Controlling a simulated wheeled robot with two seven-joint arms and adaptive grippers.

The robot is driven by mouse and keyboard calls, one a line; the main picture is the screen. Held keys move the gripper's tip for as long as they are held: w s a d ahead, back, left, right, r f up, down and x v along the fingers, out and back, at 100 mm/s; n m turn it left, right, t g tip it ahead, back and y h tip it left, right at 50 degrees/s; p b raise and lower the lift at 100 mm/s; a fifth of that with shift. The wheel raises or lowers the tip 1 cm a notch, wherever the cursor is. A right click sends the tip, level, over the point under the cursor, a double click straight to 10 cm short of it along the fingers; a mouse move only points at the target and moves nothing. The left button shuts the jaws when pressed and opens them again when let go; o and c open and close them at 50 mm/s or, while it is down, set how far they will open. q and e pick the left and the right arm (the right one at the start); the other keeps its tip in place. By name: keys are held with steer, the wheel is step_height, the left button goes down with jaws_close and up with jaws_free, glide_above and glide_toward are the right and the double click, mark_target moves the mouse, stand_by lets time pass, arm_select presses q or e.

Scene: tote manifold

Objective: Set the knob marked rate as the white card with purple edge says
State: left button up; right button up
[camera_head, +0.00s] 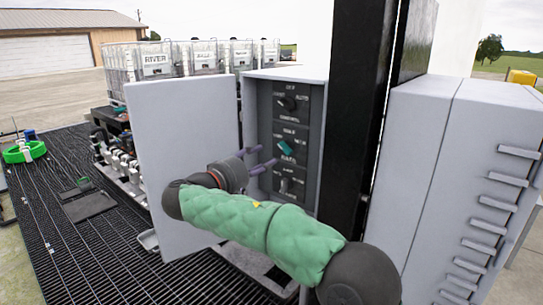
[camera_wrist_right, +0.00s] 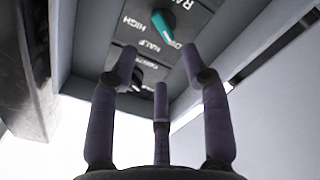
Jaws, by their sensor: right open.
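The teal knob (camera_head: 285,147) is the middle one of three on the dark panel inside the open grey cabinet. In the right wrist view this knob (camera_wrist_right: 163,25) has lettering beginning "RA" above it, with "HIGH" and "HALF" beside it. My right gripper (camera_head: 258,158) is open and empty, just left of the panel at about the teal knob's height. In the right wrist view its spread fingers (camera_wrist_right: 159,62) point toward the panel, apart from the teal knob. A white card with purple edge cannot be made out. My left gripper is not in view.
A black knob (camera_head: 287,103) sits above the teal one and another knob (camera_head: 284,185) below. The open cabinet door (camera_head: 184,165) stands left of my right gripper. White totes (camera_head: 155,60) stand behind it. Dark grating (camera_head: 62,215) covers the floor at left.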

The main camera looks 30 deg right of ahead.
steer(key=shift+v, duration=1.3)
